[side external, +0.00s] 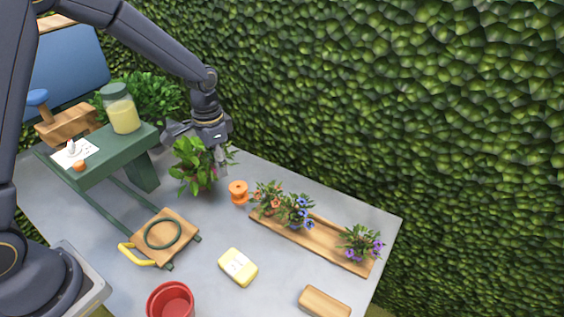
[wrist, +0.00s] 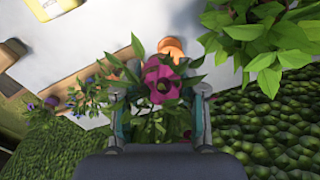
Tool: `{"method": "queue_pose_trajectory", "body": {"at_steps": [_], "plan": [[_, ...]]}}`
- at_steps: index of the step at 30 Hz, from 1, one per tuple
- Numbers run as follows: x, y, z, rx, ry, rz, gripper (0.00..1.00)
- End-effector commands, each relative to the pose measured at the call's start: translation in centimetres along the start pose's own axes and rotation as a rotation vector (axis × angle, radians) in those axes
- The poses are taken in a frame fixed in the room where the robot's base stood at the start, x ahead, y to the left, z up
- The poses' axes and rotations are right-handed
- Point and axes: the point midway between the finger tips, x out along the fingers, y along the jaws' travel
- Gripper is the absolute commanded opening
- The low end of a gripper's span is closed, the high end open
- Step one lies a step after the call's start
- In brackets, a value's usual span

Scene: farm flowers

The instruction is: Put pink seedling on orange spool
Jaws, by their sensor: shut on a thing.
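The pink seedling (wrist: 161,84) is a magenta bloom with long green leaves, between the two fingers of my gripper (wrist: 161,98) in the wrist view. My gripper is shut on it. In the side view my gripper (side external: 211,155) hangs at the back of the table, over or beside a leafy green plant; the seedling cannot be clearly told from the foliage there. The orange spool (side external: 238,192) stands upright on the table, lower and to the right of my gripper. In the wrist view the spool (wrist: 172,47) shows just beyond the bloom, partly hidden by leaves.
The leafy plant (side external: 192,178) stands close left of the spool. A wooden tray (side external: 325,243) with orange, blue and purple flowers lies to its right. A green bench (side external: 105,160) holds a jar (side external: 121,110). A yellow block (side external: 238,267) and red pot (side external: 170,301) sit in front.

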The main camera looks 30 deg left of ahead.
Motion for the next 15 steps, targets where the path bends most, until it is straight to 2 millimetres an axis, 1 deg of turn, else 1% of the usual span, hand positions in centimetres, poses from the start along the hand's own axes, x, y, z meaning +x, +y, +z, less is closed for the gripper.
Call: {"method": "queue_pose_trajectory", "body": {"at_steps": [1,3,6,9,15], "plan": [[1.2,-0.4,-1.0,0.0,-0.004,0.002,0.12],[2.7,-0.7,-2.1,0.001,-0.004,0.001,0.12],[4.2,-1.2,-3.4,0.001,-0.002,0.001,0.12],[5.2,-1.5,-4.1,0.001,-0.001,0.0,0.12],[6.3,-1.9,-5.0,0.001,0.0,0.0,0.12]]}}
